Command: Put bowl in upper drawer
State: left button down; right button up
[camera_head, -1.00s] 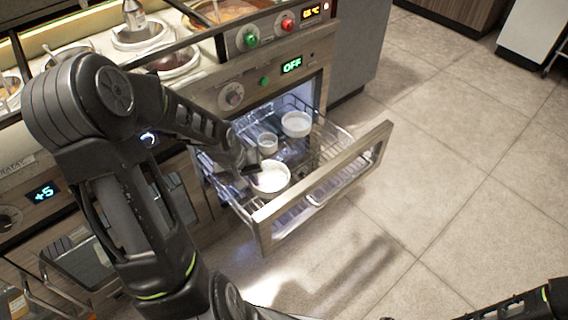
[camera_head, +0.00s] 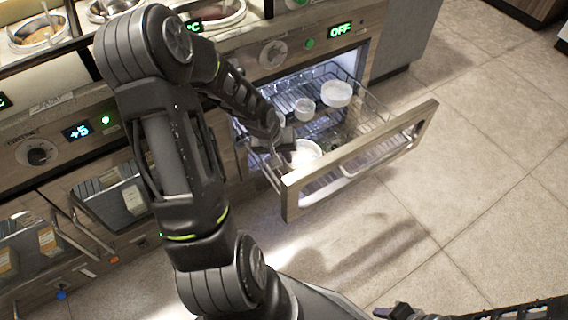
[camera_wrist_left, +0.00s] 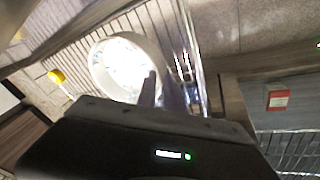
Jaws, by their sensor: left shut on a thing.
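The upper drawer (camera_head: 362,148) is pulled out, with a wire basket and a wooden front. A white bowl (camera_head: 308,155) is at its near left part, just behind the front panel. My left gripper (camera_head: 289,150) is shut on this bowl's rim, at its left side. In the left wrist view the bowl (camera_wrist_left: 112,62) is bright and round, over wire bars, beside the fingers (camera_wrist_left: 160,92). I cannot tell whether the bowl touches the basket floor. My right gripper (camera_head: 388,312) shows only partly at the bottom edge, over the floor.
Inside the drawer stand a larger white bowl (camera_head: 337,93) and a small cup (camera_head: 304,109) farther back. The counter with sauce wells (camera_head: 38,32) is at the upper left. The tiled floor (camera_head: 490,190) at right is clear.

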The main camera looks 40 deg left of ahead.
pick_arm(q)
jog(key=shift+f+b, duration=0.85)
jog(key=shift+f, duration=1)
jog(key=shift+f, duration=0.1)
jog(key=c, duration=1.9)
grip_release()
jog(key=shift+f, duration=0.1)
jog(key=o, duration=0.4)
jog(key=shift+o, duration=0.2)
jog(key=shift+r, duration=0.5)
jog(key=p+v, duration=0.6)
jog(key=v, duration=0.5)
jog(key=shift+s+r+p, duration=0.15)
jog(key=shift+r+p, duration=0.05)
jog(key=shift+p, duration=0.15)
